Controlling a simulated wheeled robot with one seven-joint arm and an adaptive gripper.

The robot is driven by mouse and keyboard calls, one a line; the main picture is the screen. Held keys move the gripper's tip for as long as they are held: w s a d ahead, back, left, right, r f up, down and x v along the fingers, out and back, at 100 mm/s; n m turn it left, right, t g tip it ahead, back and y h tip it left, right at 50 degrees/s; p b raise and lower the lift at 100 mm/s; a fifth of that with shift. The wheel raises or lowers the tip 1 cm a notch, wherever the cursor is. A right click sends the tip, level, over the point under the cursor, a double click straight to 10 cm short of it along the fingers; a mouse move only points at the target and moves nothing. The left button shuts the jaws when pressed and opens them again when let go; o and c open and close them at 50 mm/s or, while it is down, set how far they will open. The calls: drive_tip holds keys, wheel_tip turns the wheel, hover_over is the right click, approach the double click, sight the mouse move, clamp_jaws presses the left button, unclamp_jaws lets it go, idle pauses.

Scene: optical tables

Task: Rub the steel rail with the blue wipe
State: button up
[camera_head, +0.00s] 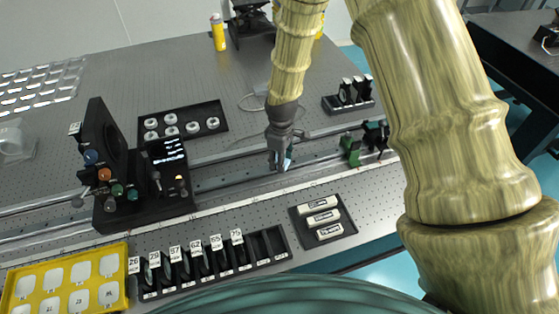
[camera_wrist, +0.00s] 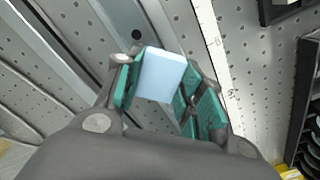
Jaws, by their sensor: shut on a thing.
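My gripper (camera_head: 280,163) points down over the steel rail (camera_head: 240,180) in the head view, at the middle of the table. In the wrist view my gripper (camera_wrist: 165,95) is shut on the blue wipe (camera_wrist: 162,72), a pale blue block held between green-padded fingers. A small part of the blue wipe (camera_head: 288,158) shows beside the fingers in the head view. The rail (camera_wrist: 75,38) runs diagonally at the upper left of the wrist view. I cannot tell whether the wipe touches the rail.
A black instrument with knobs (camera_head: 140,185) stands across the rail on the left. Green and black holders (camera_head: 350,148) stand on the right. A tray of white rings (camera_head: 187,108) lies behind. In front are a numbered slotted rack (camera_head: 210,262) and a tray of labelled white blocks (camera_head: 297,214).

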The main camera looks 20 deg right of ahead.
drive_tip(key=a, duration=0.2)
drive_tip(key=shift+a, duration=0.35)
drive_tip(key=shift+a+r, duration=0.1)
drive_tip(key=shift+a, duration=0.25)
wheel_tip(320, 180, up, 8)
drive_tip(key=p, duration=0.5)
